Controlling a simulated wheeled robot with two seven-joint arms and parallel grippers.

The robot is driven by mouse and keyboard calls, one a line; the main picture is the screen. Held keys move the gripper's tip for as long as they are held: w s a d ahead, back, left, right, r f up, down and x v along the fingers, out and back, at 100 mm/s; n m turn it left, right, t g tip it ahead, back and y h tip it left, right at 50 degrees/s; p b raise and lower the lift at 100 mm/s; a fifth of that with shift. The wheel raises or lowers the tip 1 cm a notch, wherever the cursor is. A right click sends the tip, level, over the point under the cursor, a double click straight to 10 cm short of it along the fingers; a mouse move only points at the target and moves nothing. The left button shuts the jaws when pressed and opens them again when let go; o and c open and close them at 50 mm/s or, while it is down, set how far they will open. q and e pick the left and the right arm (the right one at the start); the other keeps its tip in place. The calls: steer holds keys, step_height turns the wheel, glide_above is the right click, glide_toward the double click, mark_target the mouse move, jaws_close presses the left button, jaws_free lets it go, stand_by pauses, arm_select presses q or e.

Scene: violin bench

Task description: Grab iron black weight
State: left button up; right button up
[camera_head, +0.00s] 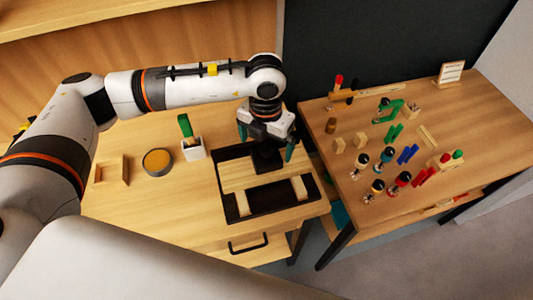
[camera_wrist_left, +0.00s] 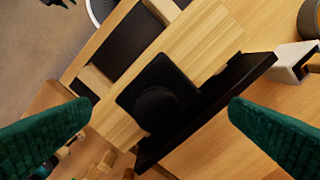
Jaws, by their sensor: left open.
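The black iron weight (camera_head: 267,158) has a squarish base and a rounded top. It sits on a pale wood piece at the black tray (camera_head: 281,209) on the left bench. My left gripper (camera_head: 266,147) is above the weight, pointing down, with its green fingers spread on either side. In the left wrist view the weight (camera_wrist_left: 158,96) lies ahead, between the two open fingers (camera_wrist_left: 160,112) and apart from both. Its dark colour blends with the black tray wall beside it. My right gripper is not in view.
A white holder (camera_head: 194,149) with a green-handled tool and a round tin (camera_head: 157,162) stand left of the tray. A wooden frame (camera_head: 112,170) lies farther left. The right table (camera_head: 460,110) holds clamps and several small coloured tools. A gap separates the two tables.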

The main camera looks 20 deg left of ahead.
mark_target(267, 156)
arm_select(q)
step_height(267, 156, down, 4)
steer(key=shift+s+f+p, duration=0.1)
steer(key=shift+f+p, duration=0.1)
steer(key=shift+p, duration=1)
steer(key=shift+f, duration=0.5)
steer(key=shift+d, duration=0.1)
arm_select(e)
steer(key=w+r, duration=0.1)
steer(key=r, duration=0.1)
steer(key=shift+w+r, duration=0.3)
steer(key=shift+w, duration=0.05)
arm_select(q)
steer(key=c, duration=1.5)
steer(key=shift+r, duration=0.15)
steer(key=shift+c, duration=1.2)
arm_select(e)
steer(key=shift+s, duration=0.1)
arm_select(q)
steer(key=shift+w, duration=0.2)
